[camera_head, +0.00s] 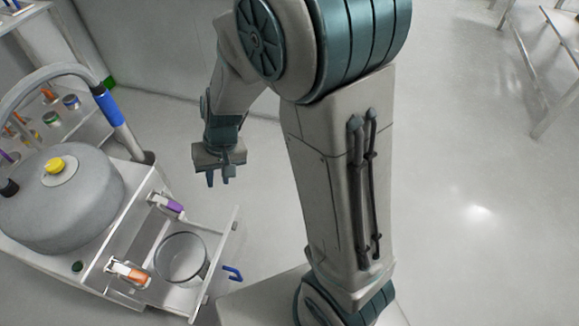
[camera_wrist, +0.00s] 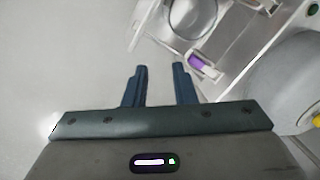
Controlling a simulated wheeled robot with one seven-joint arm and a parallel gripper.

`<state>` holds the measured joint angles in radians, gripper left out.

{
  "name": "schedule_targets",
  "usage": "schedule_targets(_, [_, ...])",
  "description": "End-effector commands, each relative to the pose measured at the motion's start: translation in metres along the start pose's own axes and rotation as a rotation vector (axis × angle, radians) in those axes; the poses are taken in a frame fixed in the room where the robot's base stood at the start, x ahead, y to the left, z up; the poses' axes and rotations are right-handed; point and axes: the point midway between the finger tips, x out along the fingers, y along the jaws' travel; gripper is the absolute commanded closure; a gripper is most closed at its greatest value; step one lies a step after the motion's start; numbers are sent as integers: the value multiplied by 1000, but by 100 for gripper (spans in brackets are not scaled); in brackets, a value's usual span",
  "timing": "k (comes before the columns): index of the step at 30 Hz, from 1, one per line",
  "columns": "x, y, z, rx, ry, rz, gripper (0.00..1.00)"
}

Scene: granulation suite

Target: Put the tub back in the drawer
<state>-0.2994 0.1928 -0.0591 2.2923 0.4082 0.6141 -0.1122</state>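A round, clear grey tub (camera_head: 181,257) sits upright inside the pulled-out drawer (camera_head: 220,245) of the white cabinet. The drawer has a blue handle (camera_head: 232,272) on its front. My gripper (camera_head: 222,180) is in the air behind the drawer in the head view, apart from the tub. In the wrist view its two fingers (camera_wrist: 160,84) are spread with only floor between them, so it is open and empty. The tub (camera_wrist: 193,18) shows at the top of the wrist view, beyond the fingers.
A large grey vessel (camera_head: 60,205) with a yellow cap and a hose stands on the cabinet top. A purple-marked clamp (camera_head: 172,205) and an orange-marked clamp (camera_head: 128,273) flank the drawer opening. Open floor (camera_head: 470,210) lies to the right.

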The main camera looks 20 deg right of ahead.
Motion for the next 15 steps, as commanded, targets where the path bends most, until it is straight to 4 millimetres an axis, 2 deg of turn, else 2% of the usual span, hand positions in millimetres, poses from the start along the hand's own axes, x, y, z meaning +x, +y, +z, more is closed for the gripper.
schedule_targets(1, [-20, 10, 7, -4, 17, 7, 76])
schedule_targets(6, [-69, 44, 40, -20, 43, 63, 76])
schedule_targets(10, [-99, 69, 68, -20, 63, 124, 76])
schedule_targets(15, [-122, 93, 98, -12, 78, 197, 76])
